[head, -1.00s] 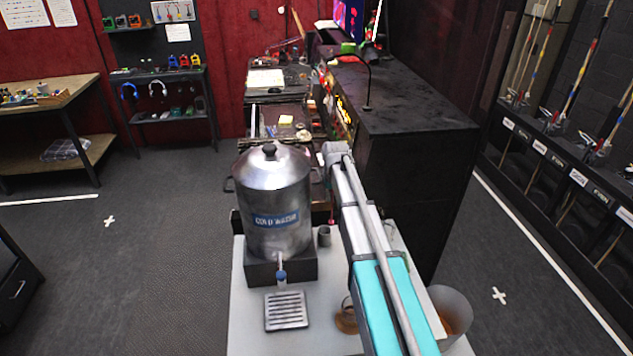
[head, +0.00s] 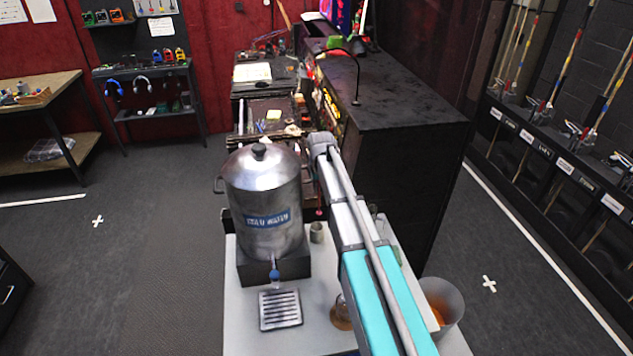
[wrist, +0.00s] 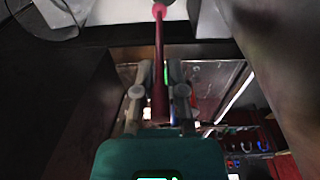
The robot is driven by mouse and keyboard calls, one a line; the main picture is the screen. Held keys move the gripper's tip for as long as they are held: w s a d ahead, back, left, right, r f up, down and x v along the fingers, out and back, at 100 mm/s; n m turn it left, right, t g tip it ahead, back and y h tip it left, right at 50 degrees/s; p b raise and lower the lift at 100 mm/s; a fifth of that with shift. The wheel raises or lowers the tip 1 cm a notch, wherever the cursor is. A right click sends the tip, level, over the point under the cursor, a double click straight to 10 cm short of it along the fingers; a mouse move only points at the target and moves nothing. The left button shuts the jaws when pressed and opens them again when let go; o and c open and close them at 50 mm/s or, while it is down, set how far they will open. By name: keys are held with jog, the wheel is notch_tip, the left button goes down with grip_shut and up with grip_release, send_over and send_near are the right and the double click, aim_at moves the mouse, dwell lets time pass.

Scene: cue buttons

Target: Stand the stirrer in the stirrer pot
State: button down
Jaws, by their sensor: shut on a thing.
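The stirrer (wrist: 160,50) is a thin dark red stick with a pink knob at its end. My gripper (wrist: 159,93) is shut on it in the wrist view, with the knob end pointing to the top of that picture. In the head view only the stirrer's small pink end (head: 320,211) shows beside my arm; my gripper is hidden there. A small grey cup (head: 316,233), which looks like the stirrer pot, stands on the white table right of the urn. The pink end appears just above and behind this cup, apart from it. The cup's inside is not clear.
A large metal urn (head: 262,200) on a dark stand is left of the cup. A slotted drip tray (head: 280,310) lies in front. A translucent bin (head: 441,305) and a glass of brown liquid (head: 342,312) are near my arm. A black cabinet (head: 400,170) stands behind.

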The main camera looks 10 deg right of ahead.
jog(key=shift+a+r+p, duration=0.35)
jog(key=shift+a+r, duration=0.15)
jog(key=shift+r, duration=0.15)
jog(key=shift+f, duration=0.15)
jog(key=shift+f+b, duration=6.85)
jog(key=shift+b, duration=0.15)
jog(key=c, duration=0.6)
grip_release()
